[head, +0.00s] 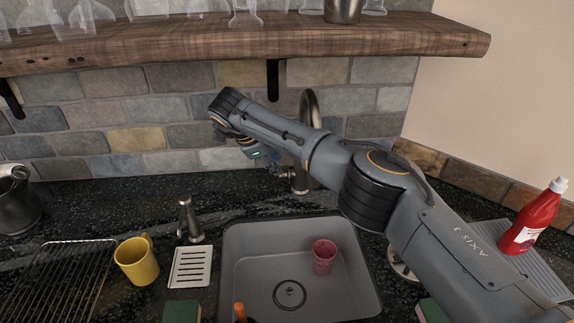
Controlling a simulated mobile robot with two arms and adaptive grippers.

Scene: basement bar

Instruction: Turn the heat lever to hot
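The metal tap (298,181) stands behind the sink (230,262). Its curved spout rises behind my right arm, which hides its middle. I cannot make out a heat lever; it may be hidden by the arm or gripper. My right gripper (278,170) is at the left side of the tap's body, small and dark, pointing down toward it. Whether it touches the tap, and whether its fingers are open or shut, I cannot tell. My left gripper is not in view.
A pink cup (324,257) stands in the sink. A small metal dispenser (189,219), slotted white tray (190,268), yellow mug (137,262) and wire rack (58,282) are left. A red bottle (532,220) stands right. A wooden shelf (200,42) with glasses overhangs the back.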

